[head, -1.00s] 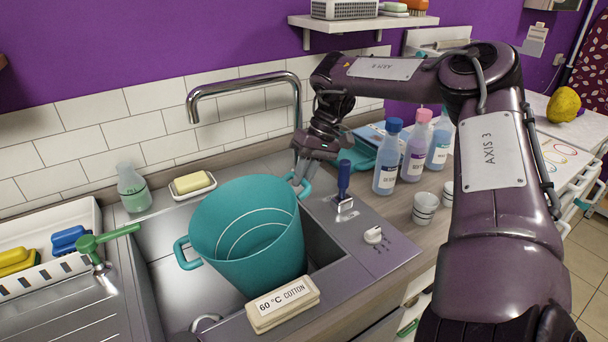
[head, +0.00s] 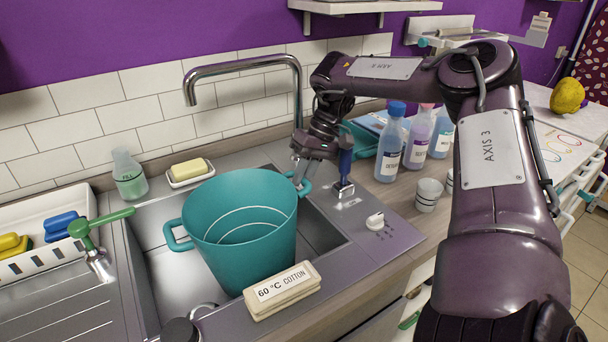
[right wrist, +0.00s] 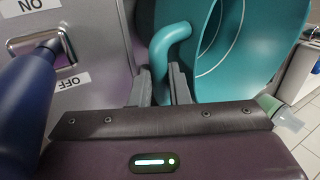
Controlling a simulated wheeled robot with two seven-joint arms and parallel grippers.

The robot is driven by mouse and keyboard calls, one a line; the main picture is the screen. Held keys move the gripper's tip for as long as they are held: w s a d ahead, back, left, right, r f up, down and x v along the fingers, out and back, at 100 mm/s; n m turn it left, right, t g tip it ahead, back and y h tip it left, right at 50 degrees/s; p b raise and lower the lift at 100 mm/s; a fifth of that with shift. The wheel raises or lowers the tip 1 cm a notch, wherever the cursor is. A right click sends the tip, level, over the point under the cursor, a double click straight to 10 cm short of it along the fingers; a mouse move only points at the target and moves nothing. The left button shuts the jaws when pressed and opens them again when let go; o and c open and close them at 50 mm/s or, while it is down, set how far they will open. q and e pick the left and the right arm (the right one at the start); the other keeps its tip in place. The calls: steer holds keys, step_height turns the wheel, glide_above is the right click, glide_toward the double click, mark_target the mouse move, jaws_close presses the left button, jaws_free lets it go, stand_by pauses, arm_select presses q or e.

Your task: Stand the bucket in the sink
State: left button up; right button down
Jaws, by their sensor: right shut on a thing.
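The teal bucket (head: 240,225) is upright within the sink (head: 168,285), close to its right side. Its open rim faces up. A block hides part of its bottom, so I cannot tell whether it touches the sink floor. My right gripper (head: 301,180) is shut on the bucket's right-hand loop handle at the back right of the sink. In the right wrist view, the fingers of my right gripper (right wrist: 162,85) are on either side of the bucket's curved handle (right wrist: 166,48). My left gripper is not in view.
A tap (head: 245,70) arches behind the bucket. A "60 °C COTTON" block (head: 283,290) sits on the front edge. A blue-handled switch (head: 345,172) stands beside my right gripper.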

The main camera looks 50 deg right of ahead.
steer(key=shift+f+b, duration=0.45)
steer(key=shift+f, duration=0.05)
steer(key=c, duration=1.3)
jaws_free()
steer(key=shift+r, duration=0.1)
steer(key=v, duration=0.7)
steer(key=shift+r, duration=0.3)
steer(key=shift+d, duration=0.1)
